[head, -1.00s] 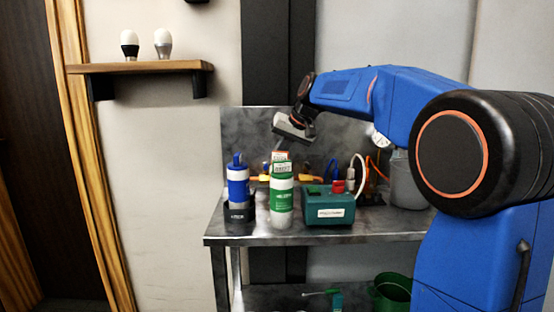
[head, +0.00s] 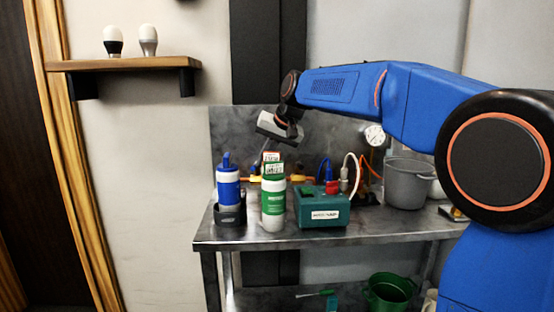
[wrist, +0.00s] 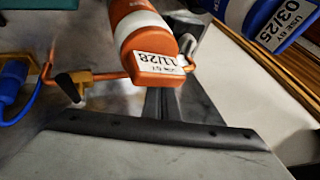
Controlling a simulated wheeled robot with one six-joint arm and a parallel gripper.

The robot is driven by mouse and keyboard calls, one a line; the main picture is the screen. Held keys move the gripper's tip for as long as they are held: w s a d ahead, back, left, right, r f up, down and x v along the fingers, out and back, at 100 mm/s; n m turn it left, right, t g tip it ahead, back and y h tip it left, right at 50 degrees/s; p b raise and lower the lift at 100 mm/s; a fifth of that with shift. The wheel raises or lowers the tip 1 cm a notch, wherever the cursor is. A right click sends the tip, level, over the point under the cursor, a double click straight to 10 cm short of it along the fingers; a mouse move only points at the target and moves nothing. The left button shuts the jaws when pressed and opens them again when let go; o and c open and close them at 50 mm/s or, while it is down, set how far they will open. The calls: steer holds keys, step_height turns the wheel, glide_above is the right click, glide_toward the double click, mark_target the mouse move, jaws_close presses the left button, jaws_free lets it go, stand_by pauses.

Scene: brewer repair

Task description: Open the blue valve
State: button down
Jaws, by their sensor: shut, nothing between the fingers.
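I cannot pick out a blue valve for certain in either view. In the head view, low yellow fittings (head: 296,179) show in part behind the bottles, near the back panel. In the wrist view, a yellow fitting with a black handle (wrist: 72,86) sits on a thin orange line, and a blue plug-like part (wrist: 10,82) with a blue cable is at the left edge. My gripper (head: 263,151) hangs above and behind the bottles, angled down and apart from the fittings. It is shut and empty; its fingertips are small and hard to make out.
A blue-and-white bottle (head: 228,186), a green-and-white bottle (head: 273,206) and a teal box (head: 321,212) stand along the front of the metal table (head: 235,236). An orange-and-white bottle (wrist: 148,42) is close in the wrist view. A grey bucket (head: 405,184) stands right.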

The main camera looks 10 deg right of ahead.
steer(key=shift+a, duration=0.5)
steer(key=shift+a+m+h, duration=0.4)
steer(key=shift+a+m, duration=0.2)
steer(key=shift+a, duration=0.35)
steer(key=shift+w+a+m+t+h, duration=0.1)
steer(key=shift+a+m+t+h, duration=0.15)
steer(key=shift+m, duration=0.35)
steer(key=shift+a+m+t+h, duration=0.1)
steer(key=shift+m+t+h, duration=0.2)
steer(key=shift+m, duration=0.3)
steer(key=w+a+m+h, duration=0.1)
steer(key=m, duration=0.2)
steer(key=w+a+m+h, duration=0.1)
steer(key=m+h, duration=0.1)
steer(key=m, duration=0.1)
steer(key=w+a+m+h, duration=0.2)
steer(key=shift+m, duration=0.4)
steer(key=shift+w, duration=0.1)
